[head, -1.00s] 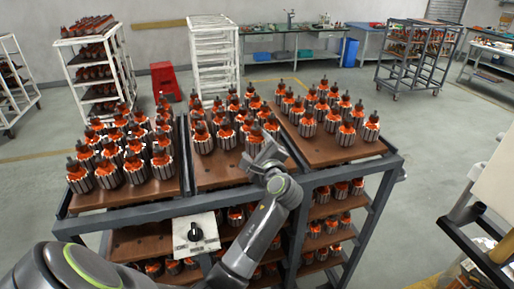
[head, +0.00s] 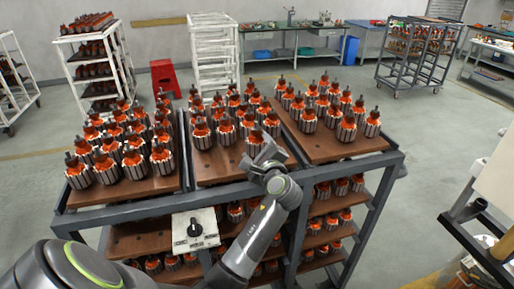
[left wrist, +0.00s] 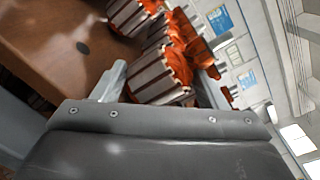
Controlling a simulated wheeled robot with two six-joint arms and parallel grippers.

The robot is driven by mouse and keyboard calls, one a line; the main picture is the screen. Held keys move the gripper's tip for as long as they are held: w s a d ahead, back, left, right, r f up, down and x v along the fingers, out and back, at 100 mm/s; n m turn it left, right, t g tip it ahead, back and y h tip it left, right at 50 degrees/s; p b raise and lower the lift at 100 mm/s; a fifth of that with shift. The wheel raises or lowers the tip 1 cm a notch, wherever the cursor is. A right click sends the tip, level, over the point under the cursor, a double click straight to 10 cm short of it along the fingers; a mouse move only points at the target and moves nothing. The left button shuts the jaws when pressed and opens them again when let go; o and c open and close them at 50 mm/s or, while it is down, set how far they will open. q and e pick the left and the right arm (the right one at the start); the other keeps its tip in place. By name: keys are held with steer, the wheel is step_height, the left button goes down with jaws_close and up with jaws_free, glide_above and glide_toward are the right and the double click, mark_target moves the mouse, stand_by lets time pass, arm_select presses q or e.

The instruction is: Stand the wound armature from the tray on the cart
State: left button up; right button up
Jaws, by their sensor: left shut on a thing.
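The cart (head: 120,213) has brown boards on top, filled with rows of upright armatures with orange windings and grey slotted cores. My left gripper (head: 262,152) is over the front of the middle board. It is shut on an armature (head: 254,143), mostly hidden behind the jaws in the head view. In the left wrist view this armature (left wrist: 160,78) shows its striped core and orange winding between the two fingers (left wrist: 163,88). I cannot tell whether its base touches the board. My right gripper is not in view. I cannot make out a separate tray.
Other armatures (head: 345,128) stand close behind and beside the gripper. Bare board (head: 215,170) shows at the front of the middle section. A dark frame (head: 480,235) stands at the right.

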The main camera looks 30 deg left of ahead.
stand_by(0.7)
arm_select(q)
steer(key=o, duration=1.4)
steer(key=shift+d, duration=0.1)
steer(key=shift+o, duration=0.3)
steer(key=shift+f, duration=0.2)
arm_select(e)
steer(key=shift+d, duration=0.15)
